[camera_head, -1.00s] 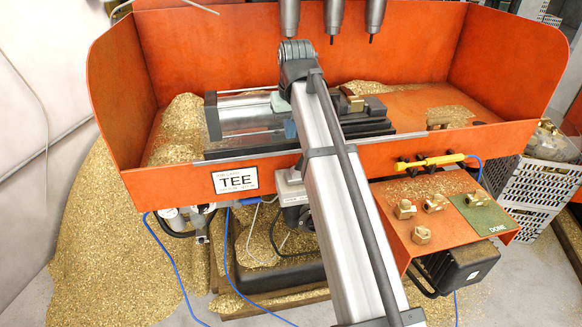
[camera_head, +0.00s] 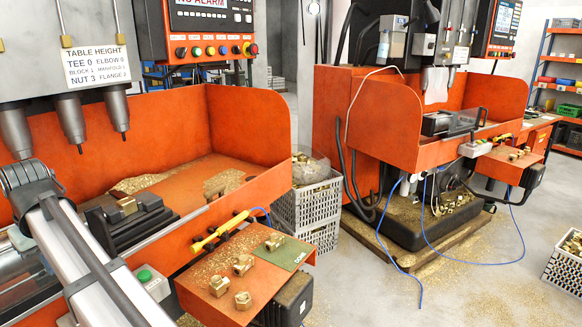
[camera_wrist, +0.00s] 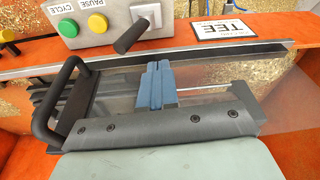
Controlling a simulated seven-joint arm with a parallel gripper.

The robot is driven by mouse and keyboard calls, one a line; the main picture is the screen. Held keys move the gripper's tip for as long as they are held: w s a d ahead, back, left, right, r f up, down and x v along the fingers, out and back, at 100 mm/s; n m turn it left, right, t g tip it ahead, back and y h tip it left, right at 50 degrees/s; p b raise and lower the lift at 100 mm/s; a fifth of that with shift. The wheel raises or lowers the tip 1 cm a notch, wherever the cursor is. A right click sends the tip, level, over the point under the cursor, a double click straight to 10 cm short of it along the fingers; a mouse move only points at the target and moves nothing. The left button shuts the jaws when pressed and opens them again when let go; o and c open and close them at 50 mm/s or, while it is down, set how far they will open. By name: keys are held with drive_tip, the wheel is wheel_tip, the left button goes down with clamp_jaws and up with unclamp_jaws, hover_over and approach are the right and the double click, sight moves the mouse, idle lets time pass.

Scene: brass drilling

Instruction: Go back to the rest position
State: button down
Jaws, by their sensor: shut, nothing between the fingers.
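My gripper (camera_wrist: 157,72) shows in the wrist view with its two blue fingers together and nothing between them. It is over the clear panel and metal bed of the drilling station, short of the front wall with the TEE sign (camera_wrist: 237,28). In the head view my arm (camera_head: 85,255) crosses the lower left corner, and I cannot make out the fingers there. A dark vise (camera_head: 130,228) with a brass piece (camera_head: 127,205) on it stands to the right of my arm.
Drill spindles (camera_head: 70,118) hang above the orange tray. In the wrist view a black handle (camera_wrist: 42,115) is left of my fingers, and a button box (camera_wrist: 85,12) is beyond them. Brass fittings (camera_head: 243,265) lie on the front shelf. A second machine (camera_head: 420,150) stands to the right.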

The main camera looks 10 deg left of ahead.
drive_tip(key=w+d+f+m+h, duration=0.1)
drive_tip(key=w+d+f+m, duration=0.1)
drive_tip(key=w+d+f, duration=0.65)
drive_tip(key=w+d+f+m+h, duration=0.1)
drive_tip(key=w+d+f+m, duration=0.3)
drive_tip(key=d+f, duration=0.75)
drive_tip(key=w+d+f+m+g+h, duration=0.1)
drive_tip(key=w+d+f+m, duration=0.15)
drive_tip(key=d+f, duration=1.05)
drive_tip(key=w+d+f+m+g+h, duration=0.1)
drive_tip(key=w+d+f+m+g, duration=0.15)
drive_tip(key=d+f, duration=1)
drive_tip(key=s+d+f+m+g, duration=0.1)
drive_tip(key=s+d+f, duration=0.2)
drive_tip(key=d+f, duration=0.55)
drive_tip(key=s+d+f+m, duration=0.1)
drive_tip(key=s+d+f, duration=0.35)
drive_tip(key=d, duration=0.75)
drive_tip(key=s+d+f+m+g, duration=0.1)
drive_tip(key=s+d+f, duration=0.4)
drive_tip(key=s, duration=0.3)
drive_tip(key=s+d+f+m+g+y, duration=0.1)
drive_tip(key=s+d+f, duration=0.4)
drive_tip(key=s+d, duration=0.2)
drive_tip(key=shift+s+g+y, duration=0.3)
drive_tip(key=shift+s+g, duration=0.05)
drive_tip(key=shift+s, duration=0.9)
